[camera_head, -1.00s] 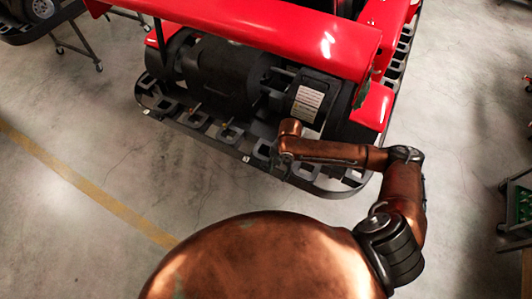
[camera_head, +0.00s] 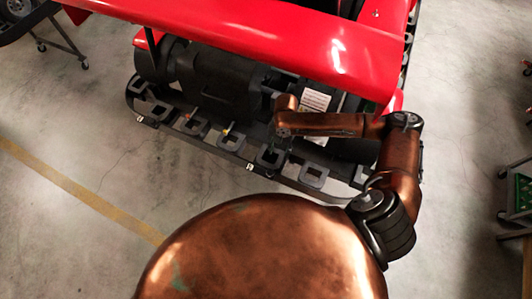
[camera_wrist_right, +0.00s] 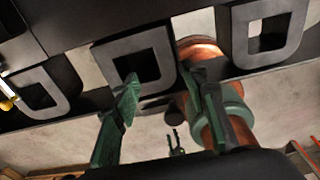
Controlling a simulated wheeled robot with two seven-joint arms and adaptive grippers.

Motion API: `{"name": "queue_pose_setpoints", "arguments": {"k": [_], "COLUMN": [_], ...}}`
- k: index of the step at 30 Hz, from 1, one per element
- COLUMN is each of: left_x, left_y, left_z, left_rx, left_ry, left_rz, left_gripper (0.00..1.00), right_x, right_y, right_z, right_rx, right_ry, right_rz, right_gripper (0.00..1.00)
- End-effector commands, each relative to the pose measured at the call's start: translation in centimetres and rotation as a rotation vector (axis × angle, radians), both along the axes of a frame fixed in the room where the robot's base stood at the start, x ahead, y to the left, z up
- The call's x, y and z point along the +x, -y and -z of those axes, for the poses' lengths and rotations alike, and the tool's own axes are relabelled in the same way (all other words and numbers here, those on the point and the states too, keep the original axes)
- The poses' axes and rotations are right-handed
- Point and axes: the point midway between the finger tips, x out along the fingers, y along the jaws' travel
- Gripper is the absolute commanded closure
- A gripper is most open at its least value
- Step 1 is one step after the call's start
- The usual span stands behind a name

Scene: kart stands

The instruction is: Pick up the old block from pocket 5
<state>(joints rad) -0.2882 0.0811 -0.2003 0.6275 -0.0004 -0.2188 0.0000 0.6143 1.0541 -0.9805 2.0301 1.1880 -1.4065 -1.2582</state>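A dark rail (camera_head: 218,149) with several grey, square-holed pockets runs along the front of the red kart in the head view. My right gripper (camera_head: 284,147) is at this rail, partly hidden by its own arm. In the right wrist view my right gripper (camera_wrist_right: 165,108) has two green fingers standing apart, with nothing seen held between them. A grey pocket (camera_wrist_right: 167,67) lies just beyond the fingertips, and its hole looks dark. I cannot make out the old block or read which pocket is number 5. My left gripper is not in view.
The kart's red bodywork (camera_head: 235,25) overhangs the rail close to my right arm. A small yellow-tipped part (camera_wrist_right: 6,102) shows by the left pocket in the wrist view. A green-topped rack (camera_head: 522,192) stands at the right edge. The floor (camera_head: 75,235) at left is clear.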

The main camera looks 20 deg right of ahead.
Motion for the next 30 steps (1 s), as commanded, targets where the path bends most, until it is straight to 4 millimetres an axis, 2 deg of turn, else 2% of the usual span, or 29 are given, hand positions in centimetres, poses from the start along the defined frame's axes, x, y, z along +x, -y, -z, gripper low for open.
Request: {"name": "queue_pose_setpoints", "arguments": {"k": [5, 10, 13, 18, 22, 26, 30], "left_x": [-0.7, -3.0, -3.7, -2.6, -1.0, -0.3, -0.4], "left_y": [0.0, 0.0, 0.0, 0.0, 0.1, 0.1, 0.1], "left_z": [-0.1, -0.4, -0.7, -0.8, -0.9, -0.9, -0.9], "left_rx": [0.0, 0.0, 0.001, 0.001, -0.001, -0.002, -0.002], "left_ry": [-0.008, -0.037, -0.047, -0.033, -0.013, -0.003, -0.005], "left_rz": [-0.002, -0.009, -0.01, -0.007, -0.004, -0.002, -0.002], "left_gripper": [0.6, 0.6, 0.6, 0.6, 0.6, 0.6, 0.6], "right_x": [-0.1, -0.2, -0.4, -0.6, -0.6, -0.6, -0.6], "right_y": [-0.6, -0.4, 0.0, -0.2, -0.1, -0.1, -0.1], "right_z": [2.0, 3.8, 5.3, 7.2, 7.5, 7.5, 7.5], "right_rx": [0.0, -0.001, -0.001, -0.001, -0.001, -0.002, -0.002], "right_ry": [-0.005, -0.005, -0.005, -0.002, -0.002, -0.002, -0.002], "right_rz": [-0.01, -0.013, -0.012, -0.013, -0.013, -0.012, -0.012], "right_gripper": [0.6, 0.6, 0.6, 0.6, 0.6, 0.6, 0.69]}}
